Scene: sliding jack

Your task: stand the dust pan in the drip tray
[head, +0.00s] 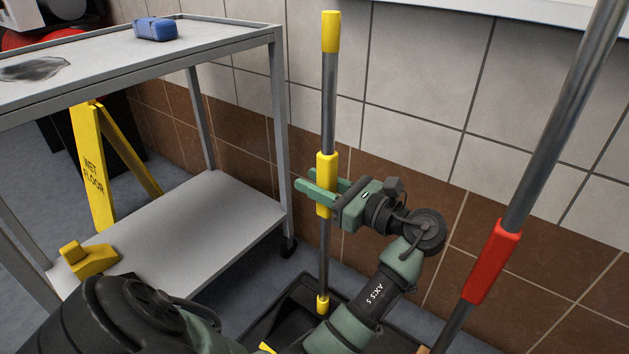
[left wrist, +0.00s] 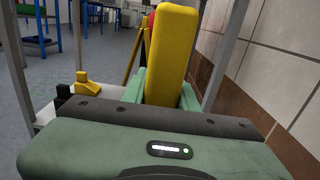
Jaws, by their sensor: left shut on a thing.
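The dust pan's upright pole (head: 328,108) has a yellow top, a yellow middle sleeve and a yellow collar near its foot. My left gripper (head: 320,193) is shut around the yellow sleeve, and the pole stands nearly vertical. In the left wrist view the yellow sleeve (left wrist: 172,55) rises between the green fingers. A black, rimmed, tray-like shape (head: 292,296) lies on the floor around the pole's foot and appears to be the drip tray. My arm hides much of it. I cannot tell the pan from the tray, or whether they touch. My right gripper is not in view.
A grey two-shelf cart (head: 205,212) stands at left, with a blue item (head: 155,29) on top and a yellow item (head: 88,258) below. A yellow wet-floor sign (head: 93,165) stands behind it. A red-gripped pole (head: 492,262) leans at right. The tiled wall is close behind.

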